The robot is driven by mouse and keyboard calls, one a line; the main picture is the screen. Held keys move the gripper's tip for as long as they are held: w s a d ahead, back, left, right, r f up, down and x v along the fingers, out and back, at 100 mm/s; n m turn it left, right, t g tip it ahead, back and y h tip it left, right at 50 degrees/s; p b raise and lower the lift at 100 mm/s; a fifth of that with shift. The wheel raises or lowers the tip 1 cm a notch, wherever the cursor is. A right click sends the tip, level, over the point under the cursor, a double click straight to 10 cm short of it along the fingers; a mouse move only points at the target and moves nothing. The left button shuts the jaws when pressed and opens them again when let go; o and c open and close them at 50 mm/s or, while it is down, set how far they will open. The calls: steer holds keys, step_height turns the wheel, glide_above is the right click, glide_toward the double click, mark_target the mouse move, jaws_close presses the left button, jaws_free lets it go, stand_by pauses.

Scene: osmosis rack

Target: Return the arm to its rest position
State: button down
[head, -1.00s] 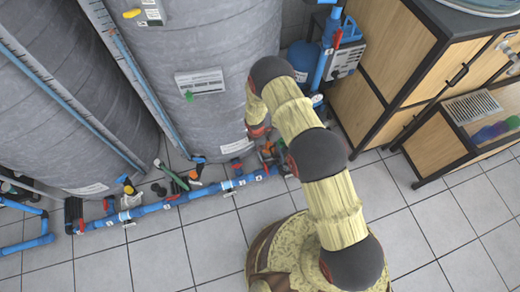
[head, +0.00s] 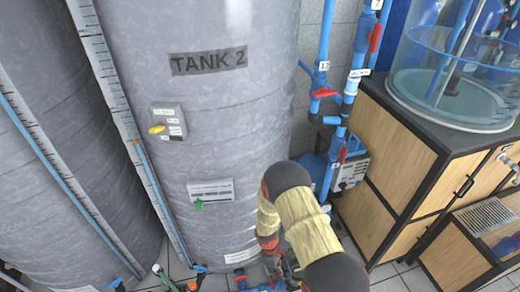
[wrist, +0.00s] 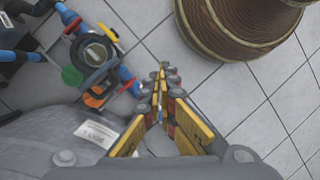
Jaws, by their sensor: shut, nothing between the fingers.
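My gripper (wrist: 161,82) shows in the wrist view with its yellow and dark fingers together at the tips and nothing between them. It points down toward the tiled floor, beside blue pipes and valves. In the head view my yellow and dark arm reaches in from the bottom, in front of the lower part of the tank marked TANK 2 (head: 209,90). The fingertips are hidden there behind the arm.
Blue pipe fittings with a green handle (wrist: 72,76) and an orange part (wrist: 97,97) lie left of my gripper. A wooden cabinet (head: 385,150) stands right of the arm. Floor tiles (wrist: 225,105) right of the fingers are bare.

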steer(key=s+d+r+m, duration=0.1)
steer(key=s+r+m, duration=0.15)
steer(key=r, duration=0.85)
steer(key=s+d+r+m+y, duration=0.1)
steer(key=d+r+m, duration=0.15)
steer(key=r, duration=0.75)
steer(key=s+d+r+m, duration=0.1)
steer(key=r+m, duration=0.3)
steer(key=r, duration=0.7)
steer(key=s+d+r+m+t, duration=0.1)
steer(key=s+r, duration=0.3)
steer(key=r, duration=0.5)
steer(key=s+d+r+m+t+y, duration=0.1)
steer(key=s+d+r+m+t, duration=0.1)
steer(key=r, duration=0.7)
steer(key=s+d+r+m+t, duration=0.1)
steer(key=s+d+r+t, duration=0.2)
steer(key=s+r+t, duration=0.2)
step_height(320, 180, up, 5)
steer(key=shift+s+d+f+m+y, duration=0.1)
steer(key=shift+s+d+m+y, duration=0.15)
steer(key=shift+s, duration=1)
